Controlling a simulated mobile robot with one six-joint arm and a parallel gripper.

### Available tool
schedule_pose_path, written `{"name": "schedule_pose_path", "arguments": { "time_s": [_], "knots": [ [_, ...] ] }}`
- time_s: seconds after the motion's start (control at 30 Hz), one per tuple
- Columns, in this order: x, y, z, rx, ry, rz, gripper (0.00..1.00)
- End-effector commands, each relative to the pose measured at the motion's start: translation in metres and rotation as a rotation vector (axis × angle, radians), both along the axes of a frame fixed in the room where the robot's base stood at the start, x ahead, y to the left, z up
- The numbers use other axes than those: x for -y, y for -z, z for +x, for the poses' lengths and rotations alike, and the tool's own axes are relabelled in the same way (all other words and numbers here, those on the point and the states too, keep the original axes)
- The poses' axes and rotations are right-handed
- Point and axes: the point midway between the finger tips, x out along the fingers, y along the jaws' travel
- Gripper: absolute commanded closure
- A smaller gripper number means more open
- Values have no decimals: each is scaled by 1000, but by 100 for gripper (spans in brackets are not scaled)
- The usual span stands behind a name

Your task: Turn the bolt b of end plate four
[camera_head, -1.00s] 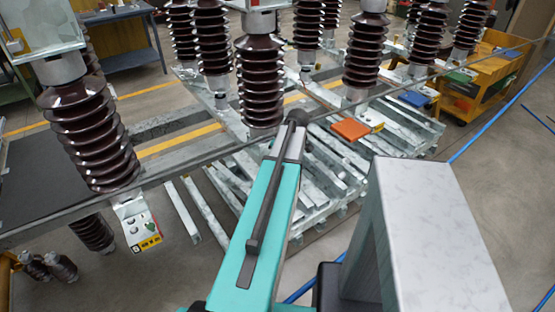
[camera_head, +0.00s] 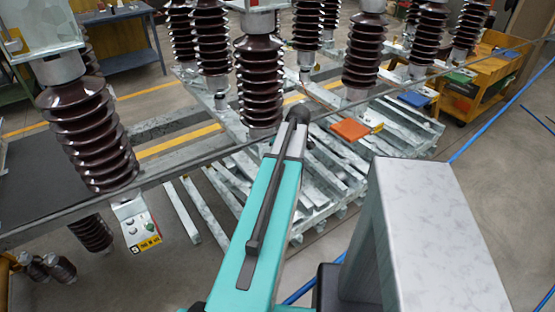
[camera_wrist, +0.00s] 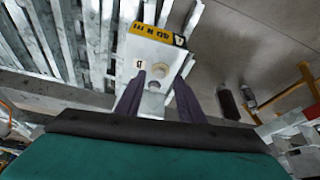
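In the wrist view a pale end plate (camera_wrist: 150,48) carries a yellow label (camera_wrist: 159,33) with a 4 at its right end. A small black letter, apparently a b seen turned, is on the plate's left part. Round bolt heads show on the plate; one bolt (camera_wrist: 157,72) lies between the fingertips of my gripper (camera_wrist: 159,76). The two dark purple fingers are apart, one on each side of this bolt. I cannot tell whether they touch it. In the head view the gripper and this plate are hidden beyond my teal arm.
In the head view another end plate (camera_head: 137,225) with a yellow label hangs at the left below a brown insulator (camera_head: 88,130). Orange (camera_head: 350,130) and blue (camera_head: 413,98) plates lie right of centre. A yellow cart (camera_head: 480,80) stands at the far right. Metal bars cover the middle floor.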

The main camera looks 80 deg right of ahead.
Motion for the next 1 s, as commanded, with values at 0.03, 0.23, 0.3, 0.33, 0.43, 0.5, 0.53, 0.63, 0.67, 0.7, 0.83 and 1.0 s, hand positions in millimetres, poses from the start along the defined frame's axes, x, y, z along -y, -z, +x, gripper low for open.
{"name": "schedule_pose_path", "arguments": {
  "time_s": [0.03,0.23,0.3,0.33,0.43,0.5,0.53,0.63,0.67,0.7,0.83,1.0],
  "knots": [
    [-2,-5,-2,0,0,-1,65],
    [-7,-27,-9,0,1,-2,65],
    [-9,-34,-12,0,1,-2,65],
    [-10,-37,-13,-1,1,-1,65],
    [-12,-48,-17,0,1,-2,65],
    [-15,-56,-19,-1,0,-1,65],
    [-15,-59,-20,0,0,-1,65],
    [-18,-70,-23,-1,0,-1,65],
    [-19,-73,-24,-1,0,-1,65],
    [-20,-78,-26,0,0,-1,65],
    [-23,-91,-31,-1,0,-1,65],
    [-27,-104,-34,0,0,1,65]
  ]
}}
